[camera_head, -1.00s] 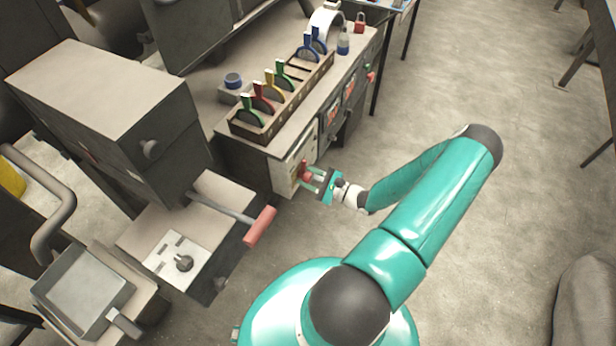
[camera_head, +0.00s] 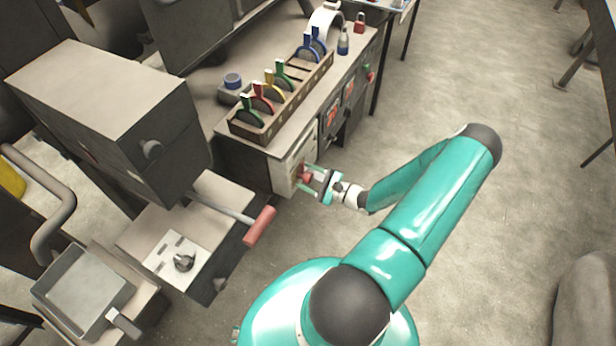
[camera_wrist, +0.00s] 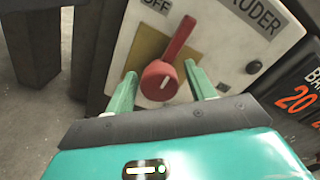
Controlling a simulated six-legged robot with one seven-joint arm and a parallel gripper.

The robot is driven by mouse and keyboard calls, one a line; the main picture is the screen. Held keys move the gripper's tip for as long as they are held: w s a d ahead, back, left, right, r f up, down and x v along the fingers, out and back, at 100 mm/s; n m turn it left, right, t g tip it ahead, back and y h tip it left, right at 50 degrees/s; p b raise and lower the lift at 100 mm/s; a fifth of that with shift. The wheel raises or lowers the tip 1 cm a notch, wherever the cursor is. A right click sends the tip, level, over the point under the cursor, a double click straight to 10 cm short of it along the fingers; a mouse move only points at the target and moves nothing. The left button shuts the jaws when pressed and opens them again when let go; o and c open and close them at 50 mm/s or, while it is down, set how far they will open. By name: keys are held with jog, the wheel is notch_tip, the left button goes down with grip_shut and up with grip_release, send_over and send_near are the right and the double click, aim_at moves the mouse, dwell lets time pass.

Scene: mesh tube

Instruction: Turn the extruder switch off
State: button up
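The extruder switch is a red rotary knob with a long lever (camera_wrist: 165,75) on a tan plate of a pale panel (camera_wrist: 225,45). In the wrist view its lever points up and slightly right, with "OFF" printed at its upper left and a cut-off "RUDER" label at its upper right. In the head view the red switch (camera_head: 304,177) is small and partly covered by my gripper. My gripper (camera_wrist: 162,86) is open, with one green finger on each side of the knob. The right finger is close to the lever; I cannot tell whether it touches.
A dark display with orange digits (camera_wrist: 299,98) is right of the panel. A red-handled lever (camera_head: 259,226) sticks out to the left of my gripper. Open floor (camera_head: 500,100) lies to the right.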

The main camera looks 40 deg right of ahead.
dwell(0.3)
jog(key=v, duration=1.3)
jog(key=shift+s, duration=0.35)
jog(key=shift+r, duration=0.1)
jog(key=w+a+r+n+g+y, duration=0.1)
jog(key=w+a+r+n+g, duration=0.3)
jog(key=a+r+n+g, duration=0.55)
jog(key=w+a+r+n+g+y, duration=0.1)
jog(key=w+a+r+n+g, duration=0.4)
jog(key=r, duration=0.7)
jog(key=s+a+r+n+t+h, duration=0.1)
jog(key=s+a+r+n+h, duration=0.2)
jog(key=a+r, duration=0.5)
jog(key=s+a+r+n+t+h, duration=0.2)
jog(key=s+a+r+n+h, duration=0.2)
jog(key=a+r, duration=0.4)
notch_tip(320, 180, up, 5)
jog(key=n+h, duration=0.1)
jog(key=n, duration=0.1)
jog(key=shift+s+a+n, duration=0.2)
jog(key=shift+a+n, duration=0.15)
jog(key=shift+a, duration=0.05)
jog(key=c, duration=0.5)
jog(key=shift+o, duration=0.2)
